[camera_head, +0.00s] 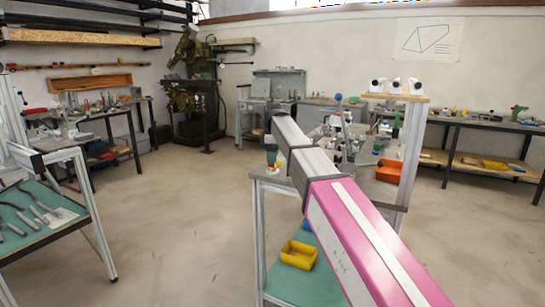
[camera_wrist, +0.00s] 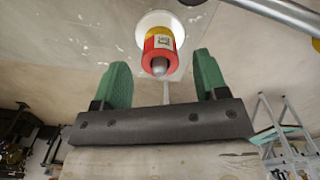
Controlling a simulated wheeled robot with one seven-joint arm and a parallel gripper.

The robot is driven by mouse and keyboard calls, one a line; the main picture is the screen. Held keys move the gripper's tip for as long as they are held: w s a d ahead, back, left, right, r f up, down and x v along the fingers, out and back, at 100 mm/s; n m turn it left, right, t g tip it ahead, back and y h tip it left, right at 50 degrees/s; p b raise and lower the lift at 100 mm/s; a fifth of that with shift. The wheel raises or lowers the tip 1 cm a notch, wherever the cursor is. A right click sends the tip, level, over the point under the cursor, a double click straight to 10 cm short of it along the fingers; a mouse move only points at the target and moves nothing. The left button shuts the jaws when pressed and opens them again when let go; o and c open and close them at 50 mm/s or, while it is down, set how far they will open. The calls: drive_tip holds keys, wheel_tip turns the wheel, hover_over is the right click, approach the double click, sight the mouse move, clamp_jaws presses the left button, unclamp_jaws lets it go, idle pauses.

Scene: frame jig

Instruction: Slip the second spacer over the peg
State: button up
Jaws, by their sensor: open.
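In the wrist view, my gripper (camera_wrist: 161,62) is open, with its two green fingers spread wide apart. Beyond and between the fingertips is a red and yellow cylinder with a small pale label (camera_wrist: 163,40). A grey rounded peg end (camera_wrist: 159,66) pokes out of its red end. Behind the cylinder is a round white base (camera_wrist: 155,20). Neither finger visibly touches the cylinder. Which part of the cylinder is a spacer, and which is the second spacer, I cannot tell. In the head view, my arm hides much of the bench, and a small green and red shape shows at its left corner.
The grey bench (camera_head: 262,174) has a crowded top with bottles and small parts. An orange bin (camera_head: 388,171) is at its right, and a yellow bin (camera_head: 298,255) sits on the shelf below. A green-topped tool table (camera_head: 50,233) stands left. Open floor lies between them.

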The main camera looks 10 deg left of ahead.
wheel_tip(320, 180, up, 11)
drive_tip(key=shift+f, duration=0.15)
idle(0.4)
